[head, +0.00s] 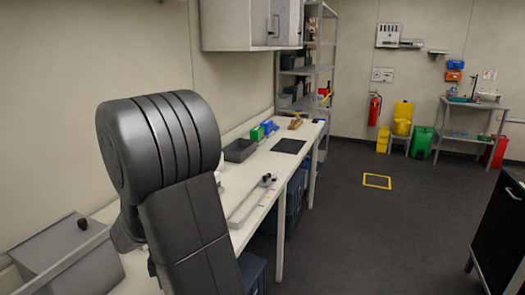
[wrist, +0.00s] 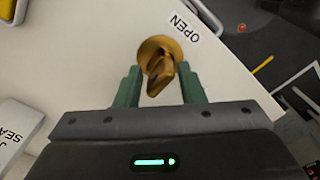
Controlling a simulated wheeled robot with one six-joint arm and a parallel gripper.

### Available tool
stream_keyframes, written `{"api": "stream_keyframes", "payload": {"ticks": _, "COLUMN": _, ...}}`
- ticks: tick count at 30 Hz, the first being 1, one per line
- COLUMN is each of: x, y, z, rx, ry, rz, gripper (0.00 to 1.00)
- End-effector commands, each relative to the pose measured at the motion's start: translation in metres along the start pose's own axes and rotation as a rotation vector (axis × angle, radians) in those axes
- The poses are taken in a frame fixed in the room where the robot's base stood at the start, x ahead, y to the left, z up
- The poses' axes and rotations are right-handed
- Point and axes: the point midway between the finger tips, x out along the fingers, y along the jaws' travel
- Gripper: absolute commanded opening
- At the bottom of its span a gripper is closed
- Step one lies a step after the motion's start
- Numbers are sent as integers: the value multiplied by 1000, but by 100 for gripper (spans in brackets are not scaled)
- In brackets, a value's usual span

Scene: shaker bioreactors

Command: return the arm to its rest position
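My gripper (wrist: 159,69) shows in the wrist view with its two green fingers apart. A brass-coloured knob or valve handle (wrist: 158,62) stands on a pale surface (wrist: 100,45) beyond and between the fingertips. Gaps show on both sides of it, and I see no finger touching it. A label reading "OPEN" (wrist: 184,27) lies beside the knob. In the head view my dark arm rises large at the left, and my gripper cannot be made out there.
A long white bench (head: 252,172) runs along the left wall, with a dark tray (head: 240,150) and a black mat (head: 288,146). Wall cabinets (head: 250,22) hang above. A shelf rack (head: 322,55) stands beyond. The grey floor (head: 345,225) at centre right is open. A dark cabinet (head: 497,235) stands at right.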

Motion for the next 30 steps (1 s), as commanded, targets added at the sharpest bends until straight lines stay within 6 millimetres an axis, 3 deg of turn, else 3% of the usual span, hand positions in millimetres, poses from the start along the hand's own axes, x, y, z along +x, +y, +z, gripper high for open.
{"api": "stream_keyframes", "payload": {"ticks": 30, "x": 0, "y": 0, "z": 0, "rx": -768, "ry": 0, "rz": 0, "gripper": 36}}
